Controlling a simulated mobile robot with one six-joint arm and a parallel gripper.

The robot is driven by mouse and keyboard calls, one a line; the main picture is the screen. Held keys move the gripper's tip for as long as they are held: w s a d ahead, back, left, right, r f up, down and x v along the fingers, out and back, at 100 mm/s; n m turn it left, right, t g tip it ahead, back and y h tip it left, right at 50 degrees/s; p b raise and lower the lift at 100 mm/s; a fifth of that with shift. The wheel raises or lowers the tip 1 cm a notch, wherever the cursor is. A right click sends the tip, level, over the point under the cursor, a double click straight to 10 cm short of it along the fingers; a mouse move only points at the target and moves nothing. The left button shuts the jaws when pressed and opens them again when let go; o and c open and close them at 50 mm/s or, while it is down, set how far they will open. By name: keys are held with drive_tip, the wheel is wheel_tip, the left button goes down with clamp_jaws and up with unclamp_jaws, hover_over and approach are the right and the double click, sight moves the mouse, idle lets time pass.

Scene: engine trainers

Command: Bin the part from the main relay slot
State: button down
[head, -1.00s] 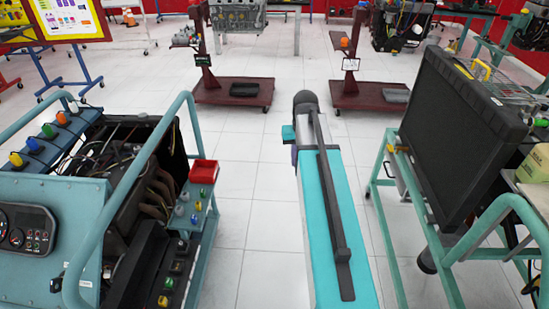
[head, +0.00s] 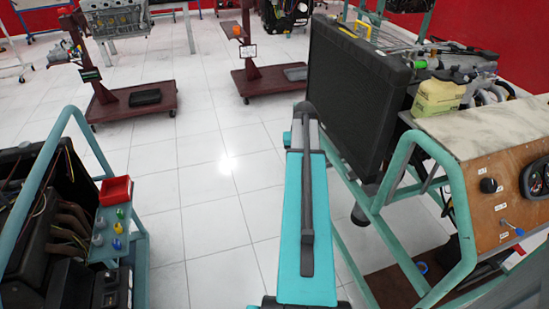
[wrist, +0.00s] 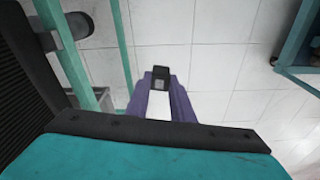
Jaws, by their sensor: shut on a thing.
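My gripper's purple fingers (wrist: 160,80) are shut on a small black part (wrist: 160,72), a relay-like block, in the wrist view. The part is held above the pale tiled floor. In the head view my teal arm hides the gripper and the part. A small open red bin (head: 115,190) sits on the side shelf of the left engine trainer (head: 60,215), apart from my gripper. I cannot pick out the main relay slot.
The right trainer's black radiator (head: 355,105) and teal frame (head: 455,215) stand close to the right of my arm. Coloured knobs (head: 117,228) sit on the shelf by the bin. Two dark red wheeled stands (head: 150,112) are farther back. Tiled floor (head: 215,215) between the trainers is clear.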

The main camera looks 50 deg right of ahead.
drive_tip(key=s+d+f, duration=0.3)
drive_tip(key=s+d, duration=0.1)
drive_tip(key=s, duration=0.1)
drive_tip(key=shift+s+d+m+b, duration=0.3)
drive_tip(key=shift+d+m+b, duration=0.05)
drive_tip(key=shift+m, duration=0.05)
